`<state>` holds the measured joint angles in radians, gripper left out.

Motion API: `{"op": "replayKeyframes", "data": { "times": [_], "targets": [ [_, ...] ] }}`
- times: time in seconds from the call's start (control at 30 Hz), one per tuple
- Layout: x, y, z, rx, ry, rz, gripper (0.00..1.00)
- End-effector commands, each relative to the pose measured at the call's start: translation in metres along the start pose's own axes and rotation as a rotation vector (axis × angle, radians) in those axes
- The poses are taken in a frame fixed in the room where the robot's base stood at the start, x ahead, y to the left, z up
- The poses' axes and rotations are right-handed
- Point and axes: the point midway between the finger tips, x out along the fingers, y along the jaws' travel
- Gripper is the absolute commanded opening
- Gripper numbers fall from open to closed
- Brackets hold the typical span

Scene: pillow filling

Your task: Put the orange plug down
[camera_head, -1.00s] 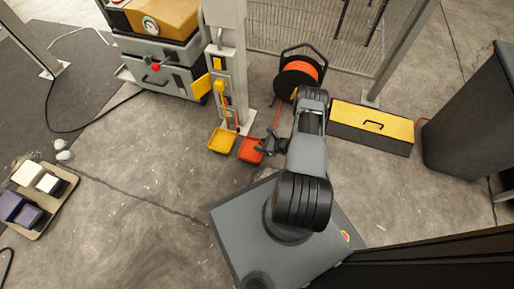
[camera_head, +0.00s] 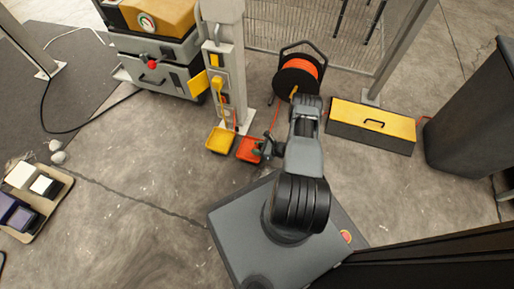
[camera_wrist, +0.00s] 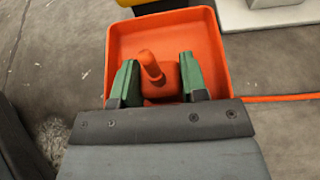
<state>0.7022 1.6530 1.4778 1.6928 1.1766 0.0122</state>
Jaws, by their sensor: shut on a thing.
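The orange plug (camera_wrist: 158,75) shows between the two green fingers of my gripper (camera_wrist: 160,82) in the wrist view. My gripper is shut on it, with the plug's stub pointing up. An orange-red tray (camera_wrist: 213,50) lies beneath and around the fingers. The plug is over or inside this tray; whether it touches the tray floor cannot be told. In the head view my gripper (camera_head: 264,148) is at the right side of the orange-red tray (camera_head: 246,155), and the plug is too small to make out.
A yellow tray (camera_head: 220,141) stands just left of the orange-red one, at the foot of a grey post (camera_head: 222,60). An orange cable reel (camera_head: 299,75) and a yellow-lidded toolbox (camera_head: 372,122) stand behind and right of my arm.

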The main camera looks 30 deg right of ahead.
Motion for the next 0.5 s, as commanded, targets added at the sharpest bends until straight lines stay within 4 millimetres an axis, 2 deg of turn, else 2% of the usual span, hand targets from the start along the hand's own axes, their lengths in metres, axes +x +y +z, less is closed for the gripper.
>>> {"op": "replayKeyframes", "data": {
  "times": [0.03,0.07,0.1,0.3,0.5],
  "targets": [
    [0.0001,0.0000,0.0002,0.000,0.000,0.000,0.12],
    [0.0001,0.0001,0.0002,0.000,0.000,0.000,0.41],
    [0.0001,0.0001,0.0002,0.000,0.000,0.001,0.45],
    [0.0001,0.0002,0.0003,0.000,0.000,0.001,0.64],
    [0.0001,0.0002,0.0003,0.000,0.000,0.001,0.66]
  ]
}}
